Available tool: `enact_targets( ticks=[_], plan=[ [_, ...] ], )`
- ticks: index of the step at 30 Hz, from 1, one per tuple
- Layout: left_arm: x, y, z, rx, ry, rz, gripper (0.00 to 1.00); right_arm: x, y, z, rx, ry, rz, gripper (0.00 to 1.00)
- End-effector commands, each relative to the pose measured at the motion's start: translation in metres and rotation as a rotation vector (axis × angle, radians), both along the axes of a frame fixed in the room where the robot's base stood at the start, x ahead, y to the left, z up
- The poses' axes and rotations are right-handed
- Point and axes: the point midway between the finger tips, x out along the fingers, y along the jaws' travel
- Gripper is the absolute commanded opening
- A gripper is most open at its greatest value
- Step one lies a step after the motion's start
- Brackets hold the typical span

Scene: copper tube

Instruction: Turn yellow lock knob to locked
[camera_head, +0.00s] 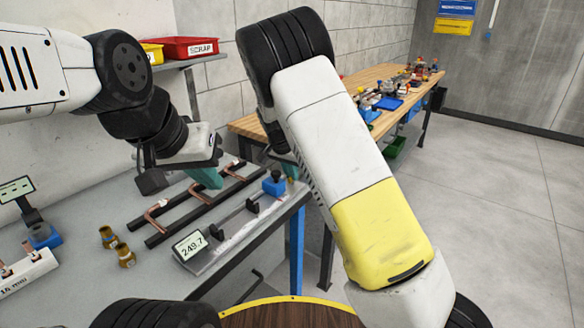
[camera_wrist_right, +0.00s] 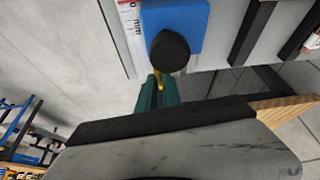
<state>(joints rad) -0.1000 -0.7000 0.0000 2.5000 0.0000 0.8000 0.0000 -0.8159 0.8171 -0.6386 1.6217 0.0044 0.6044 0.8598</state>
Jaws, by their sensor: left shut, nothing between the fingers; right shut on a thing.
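The yellow lock knob (camera_wrist_right: 160,79) shows as a small yellow piece beside a blue block (camera_wrist_right: 193,24) with a round black knob (camera_wrist_right: 169,52). My right gripper (camera_wrist_right: 158,90) has its green fingertips shut on the yellow knob, hiding most of it; its lock position cannot be read. In the head view the blue block (camera_head: 274,185) sits at the right end of a measuring gauge (camera_head: 225,238), and my right arm hides most of the right gripper. My left gripper (camera_head: 207,178) is shut and empty above the dark rails.
Copper pieces (camera_head: 153,216) rest on the dark rails (camera_head: 200,208) left of the gauge, whose display reads 249.7. Brass fittings (camera_head: 124,256) stand on the grey bench. A red SCRAP bin (camera_head: 190,48) is on a shelf behind. A wooden bench (camera_head: 375,75) stands at the back.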

Motion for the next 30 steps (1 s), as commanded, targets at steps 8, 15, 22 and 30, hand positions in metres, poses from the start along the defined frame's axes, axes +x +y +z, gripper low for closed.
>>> enact_targets(
  ticks=[8, 15, 22, 30],
  plan=[
    [0.0, 0.0, 0.0, 0.0, 0.0, 0.0, 0.0, -0.0001, 0.0011, -0.001, 0.0, 0.002, -0.112, 0.0],
    [0.0, 0.0, 0.0, 0.0, 0.0, 0.0, 0.0, -0.0002, 0.001, -0.0007, 0.0, 0.002, -0.144, 0.0],
    [0.0, 0.0, 0.0, 0.0, 0.0, 0.0, 0.0, -0.0004, 0.0011, -0.001, 0.001, 0.003, -0.147, 0.0],
    [0.0, 0.0, 0.0, 0.0, 0.0, 0.0, 0.0, -0.0003, 0.0012, -0.001, 0.001, 0.003, -0.147, 0.31]
  ],
)
